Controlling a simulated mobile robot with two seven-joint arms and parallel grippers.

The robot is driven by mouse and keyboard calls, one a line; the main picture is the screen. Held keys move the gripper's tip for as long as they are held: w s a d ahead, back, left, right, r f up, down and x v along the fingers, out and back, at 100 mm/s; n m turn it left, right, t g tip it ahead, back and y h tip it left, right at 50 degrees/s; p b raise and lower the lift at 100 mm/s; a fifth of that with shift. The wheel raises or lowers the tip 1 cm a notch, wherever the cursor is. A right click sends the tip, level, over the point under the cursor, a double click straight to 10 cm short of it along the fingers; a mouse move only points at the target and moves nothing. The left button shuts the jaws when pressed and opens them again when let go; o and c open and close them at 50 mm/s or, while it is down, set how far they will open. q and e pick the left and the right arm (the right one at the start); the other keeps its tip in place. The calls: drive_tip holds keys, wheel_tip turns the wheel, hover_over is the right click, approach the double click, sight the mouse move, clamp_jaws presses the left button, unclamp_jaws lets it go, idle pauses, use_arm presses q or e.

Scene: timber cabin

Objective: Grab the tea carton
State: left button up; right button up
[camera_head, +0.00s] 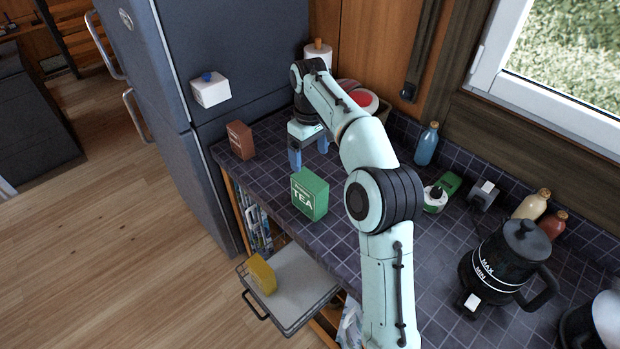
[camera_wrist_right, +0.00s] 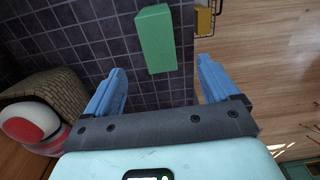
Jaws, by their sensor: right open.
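The tea carton (camera_head: 309,193) is a green box with white TEA lettering. It stands upright on the dark tiled counter, near the front edge. My right gripper (camera_head: 309,155) is above the counter behind the carton, its blue fingers pointing down. In the right wrist view the right gripper (camera_wrist_right: 160,85) is open, with nothing between its fingers. The green carton (camera_wrist_right: 156,38) shows there ahead of the fingertips, roughly in line with the gap and apart from them. My left gripper is not in view.
A brown box (camera_head: 240,140) stands left on the counter (camera_head: 275,165). A yellow box (camera_head: 262,274) sits on a grey surface (camera_head: 305,290) below the counter edge. A blue bottle (camera_head: 427,145), a black kettle (camera_head: 507,265) and other items stand to the right. A basket (camera_wrist_right: 50,90) is beside the gripper.

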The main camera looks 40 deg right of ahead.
sight(310, 179)
drive_tip(key=f, duration=0.7)
drive_tip(key=shift+w+d, duration=0.15)
drive_tip(key=shift+d, duration=0.15)
drive_tip(key=shift+w+a+f, duration=0.1)
drive_tip(key=shift+a+f, duration=0.05)
drive_tip(key=shift+f, duration=2.9)
drive_tip(key=c, duration=1.1)
